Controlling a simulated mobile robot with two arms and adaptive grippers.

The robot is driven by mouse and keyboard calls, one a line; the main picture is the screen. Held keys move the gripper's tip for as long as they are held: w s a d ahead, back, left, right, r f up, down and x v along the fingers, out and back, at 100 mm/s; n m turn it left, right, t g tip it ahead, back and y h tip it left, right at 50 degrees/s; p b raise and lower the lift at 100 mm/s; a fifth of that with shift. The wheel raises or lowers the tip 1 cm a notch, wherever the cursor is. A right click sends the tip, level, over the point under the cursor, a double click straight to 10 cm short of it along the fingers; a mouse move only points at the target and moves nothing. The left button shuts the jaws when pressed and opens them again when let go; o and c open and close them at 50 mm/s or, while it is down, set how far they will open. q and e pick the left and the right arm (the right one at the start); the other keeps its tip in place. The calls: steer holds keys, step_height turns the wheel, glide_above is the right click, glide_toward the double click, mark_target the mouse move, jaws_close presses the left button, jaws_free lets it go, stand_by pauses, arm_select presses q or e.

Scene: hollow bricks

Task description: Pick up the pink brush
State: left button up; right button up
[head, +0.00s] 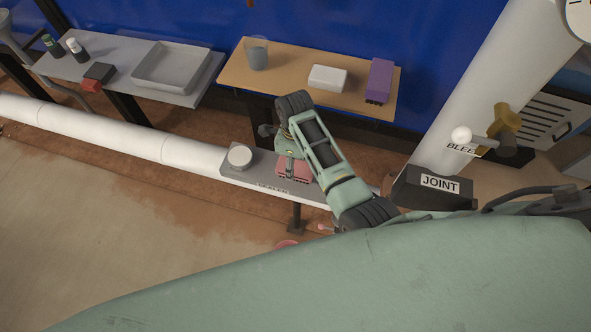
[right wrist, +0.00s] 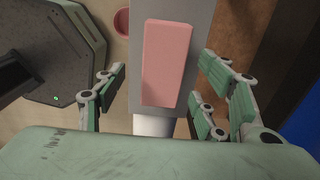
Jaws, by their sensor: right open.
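The pink brush (right wrist: 167,58) is a plain pink block lying on a narrow grey shelf, seen from above in the right wrist view. In the head view only part of the brush (head: 295,172) shows, below my right arm. My right gripper (right wrist: 160,82) is open, with its green-padded fingers on either side of the brush's near part in the right wrist view. I see space between the fingers and the brush. In the head view the right gripper (head: 288,154) is over the shelf and partly hidden by its own wrist. My left gripper is not in view.
The grey shelf (head: 243,180) also holds a round white-topped container (head: 240,156), left of the brush. A wooden shelf (head: 300,97) at the back holds a cup, a white block and a purple brush (head: 379,80). A reddish round item (right wrist: 122,22) lies lower down.

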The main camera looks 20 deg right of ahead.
mark_target(295, 167)
step_height(295, 167, down, 6)
steer(key=shift+w+d+r+b, duration=0.15)
steer(key=shift+b, duration=0.2)
steer(key=c, duration=1.3)
steer(key=shift+c, duration=0.2)
step_height(295, 167, up, 10)
steer(key=shift+r+p, duration=0.1)
steer(key=shift+p, duration=0.65)
steer(key=o, duration=0.6)
steer(key=c, duration=0.4)
